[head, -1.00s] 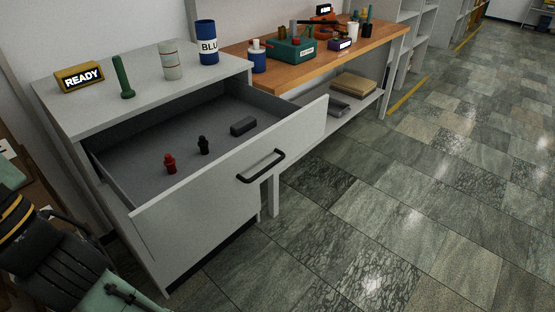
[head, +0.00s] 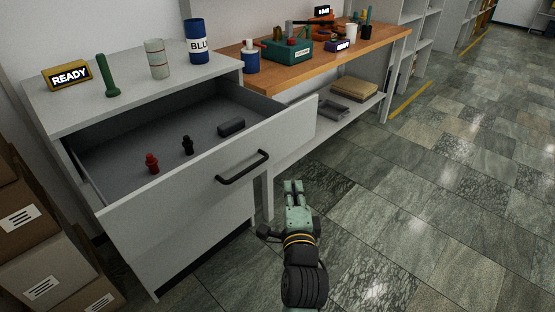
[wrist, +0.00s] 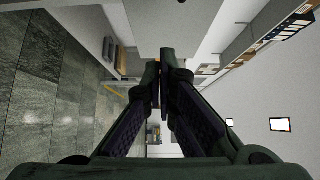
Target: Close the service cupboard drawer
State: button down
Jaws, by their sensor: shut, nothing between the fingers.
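The service cupboard (head: 180,255) is a light grey cabinet at the left of the head view. Its drawer (head: 135,222) is pulled well out, with a black bar handle (head: 243,167) on the front panel. Inside the drawer lie a red piece (head: 152,163), a black piece (head: 187,145) and a dark block (head: 231,127). My gripper (head: 293,187) is in front of the drawer, right of and below the handle in the picture, apart from it. In the wrist view my gripper's fingers (wrist: 160,85) are together with nothing between them.
A wooden bench (head: 275,68) adjoins on the right. Cardboard boxes (head: 45,270) stack at lower left. The tiled floor at right is clear.

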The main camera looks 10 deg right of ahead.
jog(key=shift+w+a+b, duration=0.15)
jog(key=shift+w+b, duration=0.6)
jog(key=shift+w, duration=1.35)
jog(key=shift+w+a+b, duration=0.15)
jog(key=shift+w+b, duration=0.55)
jog(key=shift+w, duration=1.45)
jog(key=shift+w+a+b, duration=0.15)
jog(key=shift+w+b, duration=0.6)
jog(key=shift+w, duration=1.35)
